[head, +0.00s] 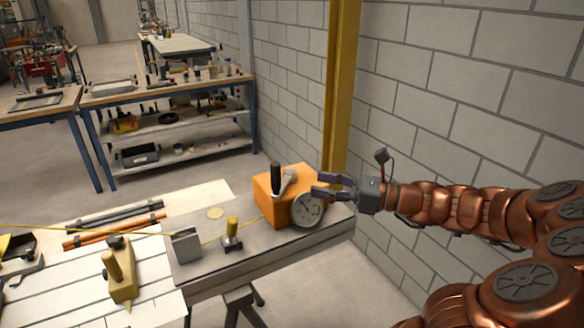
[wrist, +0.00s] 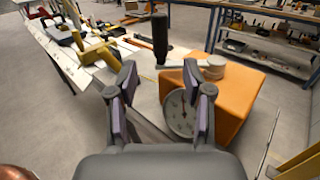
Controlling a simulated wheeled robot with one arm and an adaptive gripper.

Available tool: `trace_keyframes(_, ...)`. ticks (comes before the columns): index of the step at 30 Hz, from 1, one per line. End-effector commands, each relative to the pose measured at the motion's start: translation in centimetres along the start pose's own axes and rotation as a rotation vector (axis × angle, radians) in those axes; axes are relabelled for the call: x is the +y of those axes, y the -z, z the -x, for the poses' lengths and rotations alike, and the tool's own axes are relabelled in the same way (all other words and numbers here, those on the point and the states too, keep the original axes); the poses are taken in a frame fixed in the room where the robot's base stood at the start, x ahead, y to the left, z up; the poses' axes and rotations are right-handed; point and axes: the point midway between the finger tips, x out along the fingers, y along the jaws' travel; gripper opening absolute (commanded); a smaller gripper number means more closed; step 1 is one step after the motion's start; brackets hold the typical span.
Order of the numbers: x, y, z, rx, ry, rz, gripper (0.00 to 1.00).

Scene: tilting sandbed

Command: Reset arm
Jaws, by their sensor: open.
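My gripper (head: 330,188) is at the end of my copper-coloured arm, on the right in the head view. It is open and empty beside an orange block (head: 268,190) with a round dial gauge (head: 307,210) on its side. A lever with a black handle (head: 275,177) stands on top of the block. In the wrist view my gripper (wrist: 160,105) has its fingers spread, with the dial (wrist: 181,112) and the black handle (wrist: 160,38) showing between and beyond them. The orange block (wrist: 222,98) lies behind the right finger. I cannot tell whether a finger touches the dial.
The block sits on a grey bench plate (head: 215,265). A yellow-topped peg (head: 231,235), a grey upright plate (head: 186,246) and a yellow clamp (head: 120,272) stand left of it. A yellow post (head: 340,90) and block wall (head: 450,85) are close behind my arm.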

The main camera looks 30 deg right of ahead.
Motion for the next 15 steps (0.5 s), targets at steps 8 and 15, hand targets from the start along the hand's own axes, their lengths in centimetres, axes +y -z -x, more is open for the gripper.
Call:
trace_keyframes(8, 1.5, -0.1, -1.3, 0.031, -0.05, 0.041, 0.51)
trace_keyframes(15, 11.9, 0.8, -6.9, 0.222, -0.384, 0.338, 0.51)
